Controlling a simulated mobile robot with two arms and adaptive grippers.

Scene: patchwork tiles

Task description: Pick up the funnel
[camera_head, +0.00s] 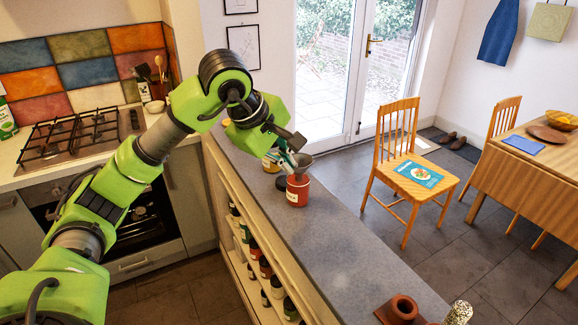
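A small grey funnel (302,161) shows at the top of a red jar (298,191) with a pale label, on the grey counter. I cannot tell whether it sits in the jar's mouth or just above it. My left gripper (286,154) reaches down from the upper left, right beside the funnel, and its fingers partly hide it. Whether the fingers are apart or closed on the funnel is too small and covered to tell. My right gripper is not in view.
Other jars stand by the red jar, partly hidden. A brown pot-like object (403,309) and a speckled item (458,313) stand at the counter's near end. The counter (350,250) between is clear. Shelves with several jars lie below its left edge.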

